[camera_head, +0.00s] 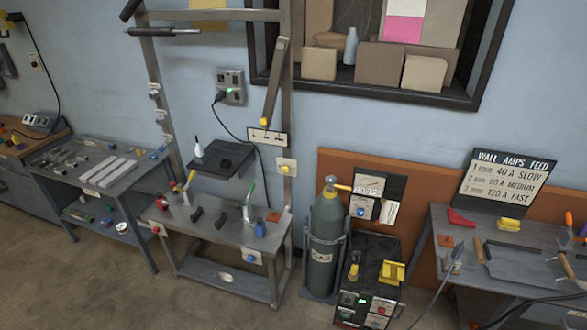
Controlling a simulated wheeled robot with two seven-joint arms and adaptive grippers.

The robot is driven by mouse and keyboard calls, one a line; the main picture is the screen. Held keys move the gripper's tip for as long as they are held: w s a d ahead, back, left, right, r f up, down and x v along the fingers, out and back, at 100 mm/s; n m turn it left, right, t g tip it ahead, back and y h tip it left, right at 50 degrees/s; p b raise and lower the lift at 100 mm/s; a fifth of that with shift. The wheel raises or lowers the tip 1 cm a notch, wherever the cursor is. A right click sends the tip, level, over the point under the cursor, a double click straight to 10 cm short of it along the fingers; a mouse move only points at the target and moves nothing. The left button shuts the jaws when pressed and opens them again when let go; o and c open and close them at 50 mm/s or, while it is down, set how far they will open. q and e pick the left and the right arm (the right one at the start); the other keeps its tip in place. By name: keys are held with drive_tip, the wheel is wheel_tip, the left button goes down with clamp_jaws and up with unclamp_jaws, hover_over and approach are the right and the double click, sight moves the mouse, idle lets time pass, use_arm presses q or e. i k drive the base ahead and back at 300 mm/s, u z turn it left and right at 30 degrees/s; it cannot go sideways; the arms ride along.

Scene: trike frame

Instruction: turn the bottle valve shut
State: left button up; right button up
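The gas bottle (324,245) is a dark grey-green cylinder with a "GAS" label. It stands upright in a grey holder right of centre. Its valve (330,182) is at the top, with a yellow-orange part (343,187) pointing right toward a black panel. The valve is small, and I cannot tell whether it is open or shut. Neither of my grippers is in view, and nothing of mine touches the bottle.
A black welding machine (368,272) stands right of the bottle. A tall grey metal frame with a low bench (222,232) stands left of it. A right-hand table (440,242) carries tools and a sign (507,183). Open floor (110,295) lies in front at left.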

sight(331, 180)
drive_tip(key=u, duration=0.15)
drive_tip(key=i, duration=1.1)
drive_tip(key=z, duration=0.35)
